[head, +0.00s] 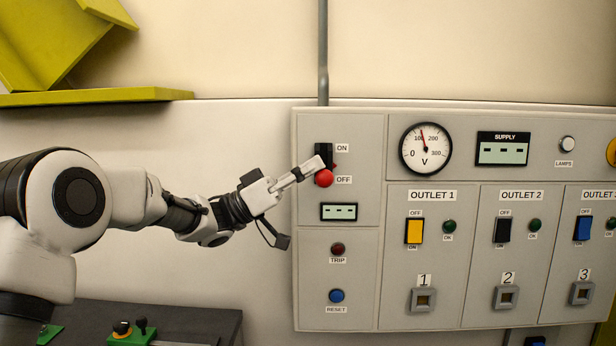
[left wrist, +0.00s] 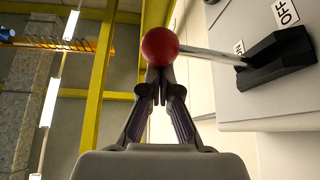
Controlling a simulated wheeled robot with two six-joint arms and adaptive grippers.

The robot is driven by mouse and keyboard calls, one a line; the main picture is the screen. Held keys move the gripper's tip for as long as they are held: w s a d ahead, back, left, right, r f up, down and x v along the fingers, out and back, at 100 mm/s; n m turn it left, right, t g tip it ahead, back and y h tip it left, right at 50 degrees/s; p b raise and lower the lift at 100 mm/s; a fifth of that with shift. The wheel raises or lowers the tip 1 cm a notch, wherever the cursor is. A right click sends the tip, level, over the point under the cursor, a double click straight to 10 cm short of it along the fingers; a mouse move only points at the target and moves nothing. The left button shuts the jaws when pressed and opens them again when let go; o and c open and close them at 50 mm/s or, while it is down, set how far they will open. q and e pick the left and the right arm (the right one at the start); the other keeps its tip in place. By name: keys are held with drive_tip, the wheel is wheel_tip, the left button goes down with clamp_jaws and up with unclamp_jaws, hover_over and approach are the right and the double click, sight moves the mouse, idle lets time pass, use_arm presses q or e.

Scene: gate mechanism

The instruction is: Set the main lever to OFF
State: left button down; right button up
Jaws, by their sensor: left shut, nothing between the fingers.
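The main lever has a red ball knob (head: 324,179) on a metal rod that comes out of a black housing (head: 323,150) on the panel. In the head view the knob is beside the lower OFF label (head: 344,180), below the ON label (head: 342,147). The lever's exact angle is hard to judge. My left gripper (head: 320,163) is shut and empty, its fingertips just above the knob. In the left wrist view the knob (left wrist: 160,46) is right at the fingertips (left wrist: 160,75); I cannot tell whether they touch. The rod (left wrist: 210,53) shows there beside them. My right gripper is not in view.
The grey panel (head: 350,250) carries a TRIP lamp (head: 338,249), a blue RESET button (head: 336,296), a voltmeter (head: 426,148) and outlet switches to the right. A dark bench (head: 190,317) stands at lower left. A yellow-green shelf (head: 95,97) is at upper left.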

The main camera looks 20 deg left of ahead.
sight(318, 185)
use_arm(q)
wheel_tip(318, 185, down, 4)
drive_tip(key=shift+s+r+m+g+h+b, duration=0.1)
drive_tip(key=shift+m+g+h+b, duration=0.2)
drive_tip(key=shift+m+g+b, duration=0.8)
drive_tip(key=shift+w+f+t+b, duration=0.3)
drive_tip(key=shift+f+t+b, duration=0.2)
drive_tip(key=shift+f, duration=0.2)
use_arm(e)
wheel_tip(318, 185, down, 4)
drive_tip(key=shift+w+f, duration=0.1)
use_arm(q)
drive_tip(key=shift+f, duration=0.1)
